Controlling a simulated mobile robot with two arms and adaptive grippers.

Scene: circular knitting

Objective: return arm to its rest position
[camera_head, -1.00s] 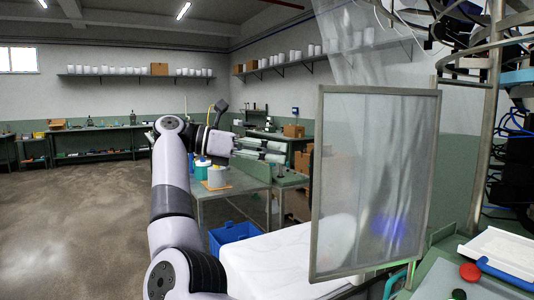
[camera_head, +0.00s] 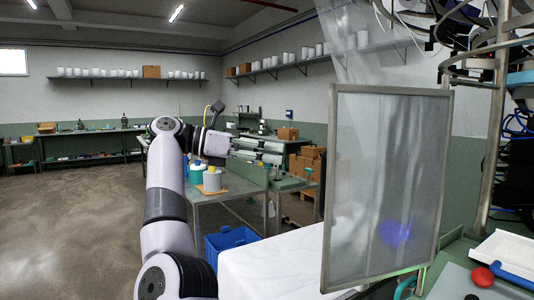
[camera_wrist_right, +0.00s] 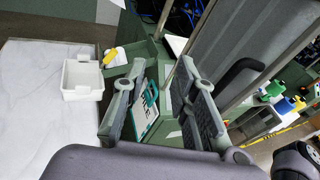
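A white and green card with lettering (camera_wrist_right: 147,112) shows in the gap, behind the fingers.
The framed translucent panel (camera_head: 385,185) stands to the right of the arm. A grey table (camera_head: 225,189) carries yarn cones, with a blue bin (camera_head: 231,240) below. A white surface (camera_head: 275,262) lies in front. A white bin (camera_wrist_right: 82,78) shows in the wrist view. Open floor lies left.

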